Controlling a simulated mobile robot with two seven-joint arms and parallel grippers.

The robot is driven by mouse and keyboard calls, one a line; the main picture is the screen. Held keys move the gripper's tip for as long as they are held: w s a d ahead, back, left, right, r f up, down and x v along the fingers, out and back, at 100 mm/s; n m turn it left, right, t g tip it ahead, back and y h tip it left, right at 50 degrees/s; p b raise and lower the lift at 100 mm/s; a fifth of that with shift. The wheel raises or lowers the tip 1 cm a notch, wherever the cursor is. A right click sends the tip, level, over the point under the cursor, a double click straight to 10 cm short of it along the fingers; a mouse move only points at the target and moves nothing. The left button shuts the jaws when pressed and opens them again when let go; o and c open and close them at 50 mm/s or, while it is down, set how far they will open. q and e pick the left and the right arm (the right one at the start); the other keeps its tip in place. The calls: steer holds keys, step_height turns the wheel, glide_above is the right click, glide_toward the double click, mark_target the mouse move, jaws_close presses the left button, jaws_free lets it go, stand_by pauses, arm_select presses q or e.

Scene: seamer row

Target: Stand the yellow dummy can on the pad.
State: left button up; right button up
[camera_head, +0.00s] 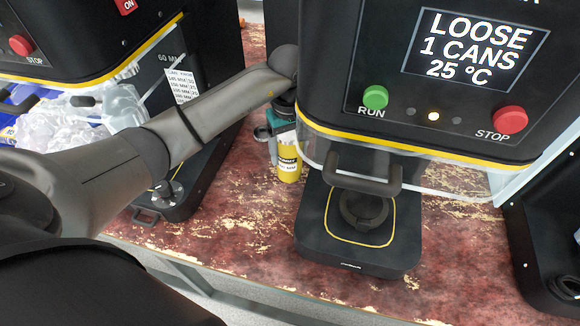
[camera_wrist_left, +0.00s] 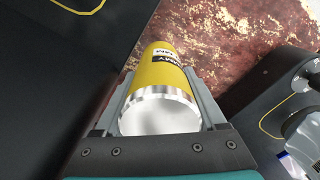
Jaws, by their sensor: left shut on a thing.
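The yellow dummy can (camera_head: 289,165) is upright or nearly so, left of the middle machine's base. My left gripper (camera_head: 284,137) is shut on it from above. In the left wrist view the can (camera_wrist_left: 161,68) lies between the two grey fingers (camera_wrist_left: 164,88), silvery end toward the camera. I cannot tell whether its far end touches the table. The pad, outlined in yellow (camera_head: 341,229), is on the black base of the middle machine, to the right of the can. A dark ring (camera_head: 364,210) sits in its middle. My right gripper is not in view.
The middle machine's display (camera_head: 476,47) reads "LOOSE 1 CANS 25 °C". A clear guard with a dark handle (camera_head: 362,182) overhangs the pad's rear. Another machine (camera_head: 185,185) stands left, with clear bags (camera_head: 75,118) near it.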

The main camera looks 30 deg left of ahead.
mark_target(290, 168)
arm_select(q)
step_height(290, 168, down, 7)
steer(key=shift+w+r+b, duration=0.1)
steer(key=shift+r+b, duration=0.05)
steer(key=shift+b, duration=0.45)
steer(key=shift+w, duration=0.25)
steer(key=shift+a+f, duration=0.1)
steer(key=shift+f, duration=0.25)
steer(key=o, duration=1.3)
steer(key=shift+r, duration=0.15)
